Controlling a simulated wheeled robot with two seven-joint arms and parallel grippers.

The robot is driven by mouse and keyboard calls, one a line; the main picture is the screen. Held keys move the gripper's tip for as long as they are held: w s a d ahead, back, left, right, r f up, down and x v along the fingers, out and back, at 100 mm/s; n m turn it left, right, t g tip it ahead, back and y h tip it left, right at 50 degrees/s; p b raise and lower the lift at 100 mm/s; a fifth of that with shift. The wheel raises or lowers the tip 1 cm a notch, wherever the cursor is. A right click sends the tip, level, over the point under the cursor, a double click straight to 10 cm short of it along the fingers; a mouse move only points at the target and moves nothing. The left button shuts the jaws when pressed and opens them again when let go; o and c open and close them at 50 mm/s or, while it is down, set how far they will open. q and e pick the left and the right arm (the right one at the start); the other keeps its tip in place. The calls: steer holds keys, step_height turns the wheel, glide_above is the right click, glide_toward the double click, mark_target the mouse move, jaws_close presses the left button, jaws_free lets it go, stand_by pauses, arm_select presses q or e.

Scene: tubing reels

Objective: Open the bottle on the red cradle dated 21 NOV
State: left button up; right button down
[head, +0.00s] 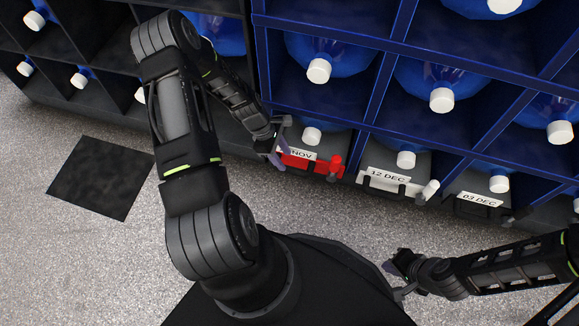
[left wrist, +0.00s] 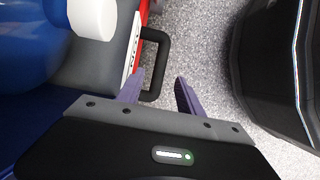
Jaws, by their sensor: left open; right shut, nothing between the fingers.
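The red cradle (head: 297,163) stands at the bottom of the blue rack; its label reads "NOV", with the day hidden behind my left gripper. A red knob-ended lever (head: 335,164) sits at its right. A blue bottle with a white cap (head: 312,136) lies on the cradle; the cap also shows in the left wrist view (left wrist: 92,18). My left gripper (head: 274,150) is open at the cradle's left front. In the left wrist view its fingers (left wrist: 159,92) are near the cradle's dark loop handle (left wrist: 165,62); contact is unclear. My right gripper (head: 398,277) is shut and empty, low above the floor.
A white cradle labelled "12 DEC" (head: 391,180) and a dark one labelled "03 DEC" (head: 477,198) stand to the right. More capped bottles fill the blue rack (head: 371,102) above. A black rack is at the left. A dark mat (head: 101,177) lies on open floor.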

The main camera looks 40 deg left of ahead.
mark_target(291, 169)
arm_select(q)
steer(key=b+x, duration=0.2)
steer(key=x, duration=0.4)
steer(key=shift+c, duration=0.3)
jaws_close()
stand_by(1.0)
